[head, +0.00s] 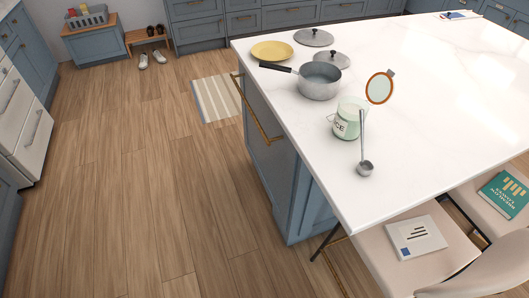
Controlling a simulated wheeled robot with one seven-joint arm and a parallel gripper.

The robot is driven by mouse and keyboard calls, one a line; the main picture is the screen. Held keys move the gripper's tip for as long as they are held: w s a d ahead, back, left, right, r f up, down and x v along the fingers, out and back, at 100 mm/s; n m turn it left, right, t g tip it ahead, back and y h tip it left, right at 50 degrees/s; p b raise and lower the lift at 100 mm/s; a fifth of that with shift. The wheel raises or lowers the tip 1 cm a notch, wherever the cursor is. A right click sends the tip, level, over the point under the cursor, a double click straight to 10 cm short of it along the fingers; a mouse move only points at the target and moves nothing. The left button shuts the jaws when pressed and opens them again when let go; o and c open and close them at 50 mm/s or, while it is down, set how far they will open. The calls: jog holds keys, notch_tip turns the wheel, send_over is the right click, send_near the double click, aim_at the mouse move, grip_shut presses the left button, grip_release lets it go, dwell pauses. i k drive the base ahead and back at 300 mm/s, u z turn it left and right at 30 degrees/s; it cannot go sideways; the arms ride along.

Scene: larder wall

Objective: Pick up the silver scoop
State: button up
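The silver scoop (364,167) is on the white island countertop (440,110), near its front edge. Its small round bowl is toward the front edge and its thin handle points up and back, beside a glass jar (347,120) with a label reading "ICE" or similar. The handle overlaps the jar's right side in the picture; I cannot tell whether they touch. My gripper is not in view.
A grey saucepan (319,82) with a dark handle, two lids, a yellow plate (272,50) and an orange-rimmed round mirror-like object (379,88) stand behind the jar. Chairs with books (417,237) stand at the front right. The wooden floor (140,190) left is mostly clear, with a striped mat (216,98).

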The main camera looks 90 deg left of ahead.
aim_at(365, 168)
jog(key=u, duration=3.55)
jog(key=i, duration=1.65)
